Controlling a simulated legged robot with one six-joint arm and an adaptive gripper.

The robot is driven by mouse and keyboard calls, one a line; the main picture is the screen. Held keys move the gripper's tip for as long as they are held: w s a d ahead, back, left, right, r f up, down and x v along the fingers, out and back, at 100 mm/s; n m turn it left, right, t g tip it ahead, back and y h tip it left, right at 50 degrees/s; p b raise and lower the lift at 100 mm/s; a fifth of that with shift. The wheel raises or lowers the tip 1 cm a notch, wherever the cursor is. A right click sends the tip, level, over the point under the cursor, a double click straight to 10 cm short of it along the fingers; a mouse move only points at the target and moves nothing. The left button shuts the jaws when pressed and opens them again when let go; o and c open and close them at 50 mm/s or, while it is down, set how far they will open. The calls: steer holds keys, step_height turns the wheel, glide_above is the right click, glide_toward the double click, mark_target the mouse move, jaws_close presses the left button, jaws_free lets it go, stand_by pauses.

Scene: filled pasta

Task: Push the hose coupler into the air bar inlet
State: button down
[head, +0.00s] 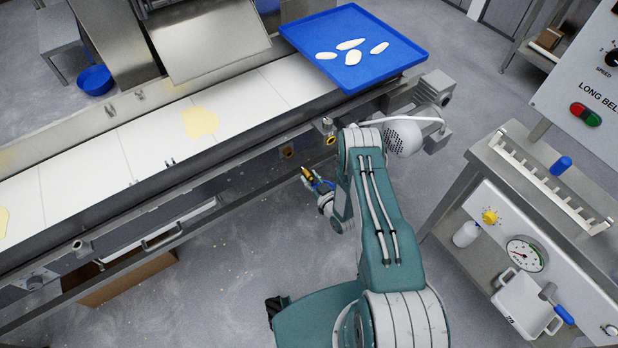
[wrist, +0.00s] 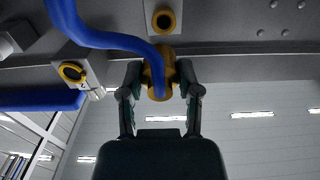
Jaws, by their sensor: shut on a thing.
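My gripper (wrist: 158,82) is shut on the brass-coloured hose coupler (wrist: 157,60), with a finger on each side of it. In the head view my gripper (head: 311,179) and the coupler (head: 307,172) are small, beside the conveyor's near side. A blue hose (wrist: 105,38) runs from the coupler up to the left in the wrist view. A brass-ringed inlet (wrist: 164,20) on a plate lies just beyond the coupler; a gap seems to remain between them. It appears in the head view as a dark-centred fitting (head: 287,152).
Another yellow-ringed fitting (wrist: 72,72) sits to the left in the wrist view. The conveyor (head: 150,150) carries pale dough sheets. A blue tray (head: 300,40) with several dough pieces stands on its far end. A bench with a gauge (head: 525,254) stands at right.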

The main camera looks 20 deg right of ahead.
mark_target(302, 172)
steer(key=shift+w+a, duration=0.45)
steer(key=shift+w, duration=0.2)
steer(key=shift+w+a, duration=0.45)
steer(key=shift+w, duration=0.2)
steer(key=x, duration=0.3)
steer(key=shift+d, duration=0.2)
steer(key=shift+a, duration=0.1)
steer(key=shift+r, duration=0.1)
steer(key=shift+x, duration=1.4)
stand_by(1.4)
steer(key=shift+c, duration=1.1)
jaws_free()
